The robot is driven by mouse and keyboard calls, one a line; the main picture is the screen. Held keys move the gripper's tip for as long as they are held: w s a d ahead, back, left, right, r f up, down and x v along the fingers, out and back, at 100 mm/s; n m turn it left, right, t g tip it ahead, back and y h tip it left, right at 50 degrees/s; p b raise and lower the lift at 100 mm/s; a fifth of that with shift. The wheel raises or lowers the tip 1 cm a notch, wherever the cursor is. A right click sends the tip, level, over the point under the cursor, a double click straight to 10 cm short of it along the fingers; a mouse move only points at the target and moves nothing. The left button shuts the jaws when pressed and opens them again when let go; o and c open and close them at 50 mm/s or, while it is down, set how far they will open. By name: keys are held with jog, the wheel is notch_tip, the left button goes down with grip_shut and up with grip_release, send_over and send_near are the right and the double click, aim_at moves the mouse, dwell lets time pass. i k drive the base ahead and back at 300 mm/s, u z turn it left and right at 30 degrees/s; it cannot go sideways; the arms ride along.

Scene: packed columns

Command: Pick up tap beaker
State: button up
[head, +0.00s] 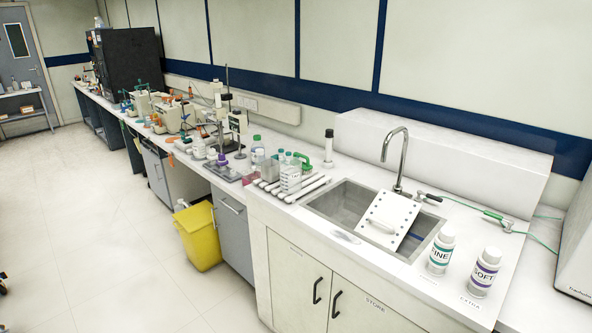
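I cannot pick out a tap beaker for certain. The tap (400,160) curves over the back of the metal sink (345,205) in the counter at the right. A pale, partly clear vessel with a white label (290,178) stands on the counter left of the sink, and it may be a beaker. It is beside white rods (300,188) lying on the counter. My gripper is not in view.
A white board with a handle (392,218) leans across the sink. Two white bottles, a green-labelled one (440,250) and a purple-labelled one (484,272), stand right of it. A yellow bin (198,238) stands on the floor.

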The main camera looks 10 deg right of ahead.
aim_at(290, 168)
jog(key=u, duration=0.05)
jog(key=i, duration=0.8)
jog(key=z, duration=0.95)
jog(key=k, duration=0.15)
jog(key=u, duration=3.15)
jog(key=i, duration=0.6)
jog(key=u, duration=0.1)
